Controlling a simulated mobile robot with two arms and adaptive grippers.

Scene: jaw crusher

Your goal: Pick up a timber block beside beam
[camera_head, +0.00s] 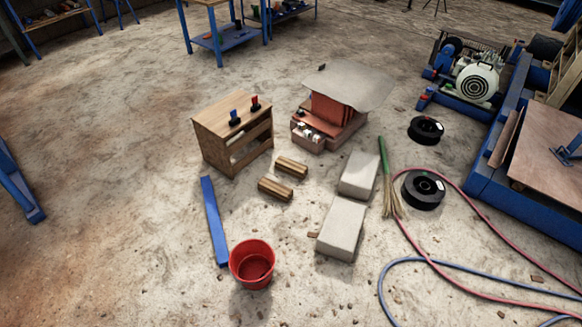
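Two short timber blocks lie on the concrete floor in the middle of the head view. The nearer timber block (275,188) is tan with darker bands. The farther timber block (291,167) lies just up and to the right of it, a small gap apart. A long blue beam (214,220) lies flat on the floor to the left of the blocks, its near end by a red bucket. Neither of my grippers shows in this view.
The red bucket (252,264) stands below the blocks. A wooden cabinet (233,132) stands behind left, two grey slabs (341,228) lie to the right. Hoses (440,262) and black reels (423,190) are farther right.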

